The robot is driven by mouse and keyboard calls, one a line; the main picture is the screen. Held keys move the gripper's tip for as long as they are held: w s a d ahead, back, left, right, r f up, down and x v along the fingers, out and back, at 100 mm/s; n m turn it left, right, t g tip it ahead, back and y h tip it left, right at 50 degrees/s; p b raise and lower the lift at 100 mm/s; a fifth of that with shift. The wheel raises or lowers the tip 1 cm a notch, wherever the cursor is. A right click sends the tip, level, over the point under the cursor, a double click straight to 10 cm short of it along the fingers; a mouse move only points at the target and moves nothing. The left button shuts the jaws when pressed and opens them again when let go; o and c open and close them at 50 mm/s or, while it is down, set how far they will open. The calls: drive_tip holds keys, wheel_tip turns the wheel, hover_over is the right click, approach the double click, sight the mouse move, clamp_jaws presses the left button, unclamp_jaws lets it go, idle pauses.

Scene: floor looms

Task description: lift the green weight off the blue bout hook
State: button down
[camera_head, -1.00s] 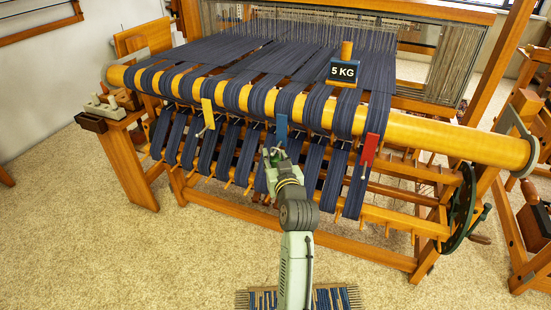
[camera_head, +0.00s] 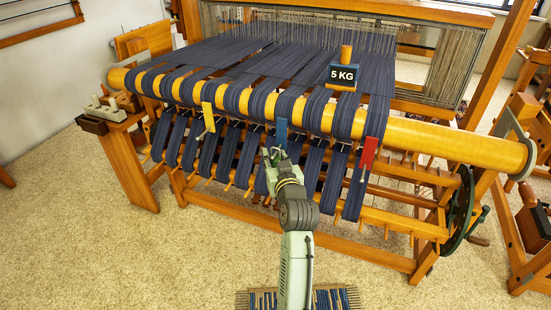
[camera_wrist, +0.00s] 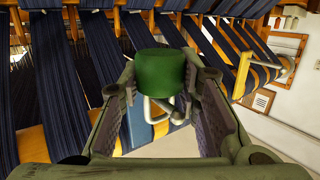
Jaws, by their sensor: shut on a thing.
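The green weight (camera_wrist: 160,72) is a short dark green cylinder in the wrist view, between the two fingers of my gripper (camera_wrist: 168,88). My gripper is shut on it. A pale metal hook (camera_wrist: 152,110) shows just behind and below the weight; whether they touch is hidden. The blue tag (camera_head: 282,131) of the blue bout hangs on the front beam, right above my gripper (camera_head: 273,156) in the head view. It also shows in the wrist view as a blue strip (camera_wrist: 138,128). The weight cannot be made out in the head view.
A yellow tag (camera_head: 208,117) hangs to the left and a red tag (camera_head: 368,153) with a hook to the right. Dark blue warp bands hang close on both sides. A 5 KG block (camera_head: 343,76) stands on the warp above the beam (camera_head: 440,137). The carpet in front is mostly clear.

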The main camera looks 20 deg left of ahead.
drive_tip(key=s+p, duration=0.1)
drive_tip(key=s, duration=0.5)
drive_tip(key=shift+s, duration=0.25)
idle(0.4)
drive_tip(key=shift+a, duration=0.1)
idle(0.3)
